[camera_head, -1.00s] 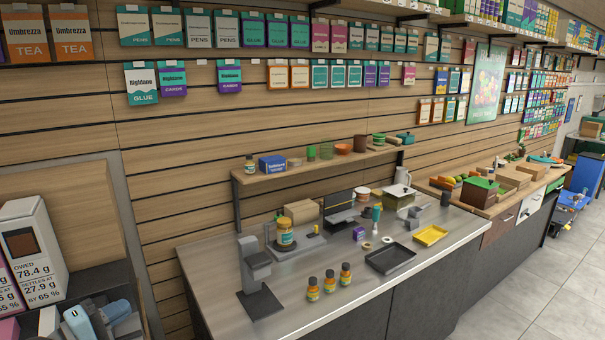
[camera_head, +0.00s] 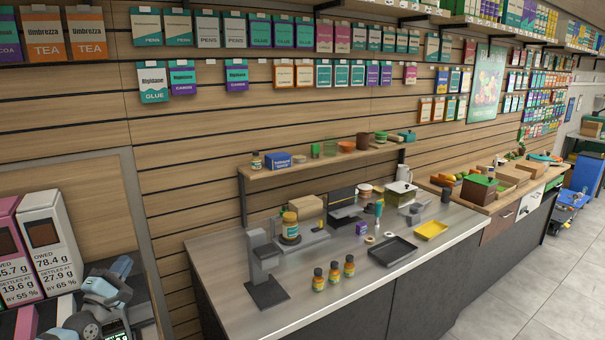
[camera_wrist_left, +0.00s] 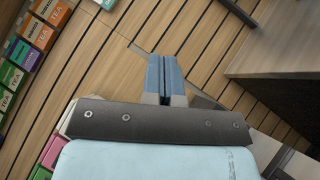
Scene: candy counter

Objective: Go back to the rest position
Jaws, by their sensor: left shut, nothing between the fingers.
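My left gripper (camera_head: 121,267) is at the lower left of the head view, in front of the price boxes and left of the counter. In the left wrist view its two blue fingers (camera_wrist_left: 163,76) lie together, shut, with nothing between them. They point toward the slatted wood wall and touch nothing that I can see. My right gripper does not show in either view.
Open floor (camera_head: 530,290) lies at the right.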

